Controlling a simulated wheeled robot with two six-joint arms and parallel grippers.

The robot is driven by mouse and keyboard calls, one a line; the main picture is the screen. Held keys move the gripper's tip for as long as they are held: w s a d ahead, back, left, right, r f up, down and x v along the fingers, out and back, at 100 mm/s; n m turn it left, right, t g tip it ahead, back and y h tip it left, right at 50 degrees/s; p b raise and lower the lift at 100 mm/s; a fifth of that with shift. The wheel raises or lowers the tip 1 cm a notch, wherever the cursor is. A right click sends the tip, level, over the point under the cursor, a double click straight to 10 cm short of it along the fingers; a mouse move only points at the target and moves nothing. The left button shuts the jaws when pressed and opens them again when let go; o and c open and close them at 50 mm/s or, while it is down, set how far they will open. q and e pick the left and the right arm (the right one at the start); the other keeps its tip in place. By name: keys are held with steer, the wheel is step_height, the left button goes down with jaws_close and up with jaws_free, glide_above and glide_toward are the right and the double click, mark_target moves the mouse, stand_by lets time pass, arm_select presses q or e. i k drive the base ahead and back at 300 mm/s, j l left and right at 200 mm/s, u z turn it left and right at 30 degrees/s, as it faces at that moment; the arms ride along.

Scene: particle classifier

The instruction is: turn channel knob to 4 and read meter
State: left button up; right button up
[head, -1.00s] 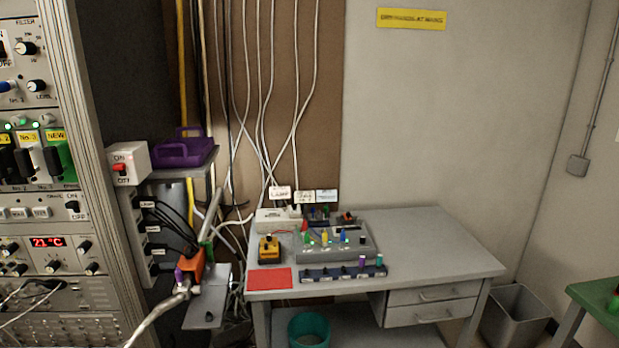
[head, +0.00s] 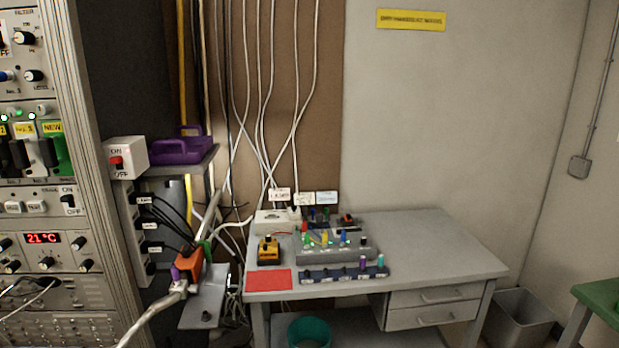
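I cannot make out which knob is the channel knob, and no label with a 4 is readable. A rack panel at the left has a red display (head: 42,238) reading 21 °C, with several small black and white knobs around it, one being a knob (head: 46,263) below the display. A small yellow-orange device (head: 268,251) with a dark top stands on the desk; I cannot tell whether it is a meter. A grey box (head: 335,252) with several coloured knobs or plugs lies to its right. Neither of my grippers is in view.
The grey desk (head: 440,250) is bare on its right side, with drawers below. A red mat (head: 268,281) lies at its front left. An orange connector (head: 190,264) with a thick cable juts out between rack and desk. A grey bin (head: 518,315) stands at the right.

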mark_target(48, 261)
steer(key=u, duration=1.4)
steer(key=i+l, duration=0.2)
steer(key=l, duration=0.15)
steer(key=i+l, duration=0.15)
steer(key=l, duration=0.2)
steer(key=i+l+u, duration=0.1)
steer(key=l, duration=0.25)
steer(key=i, duration=0.1)
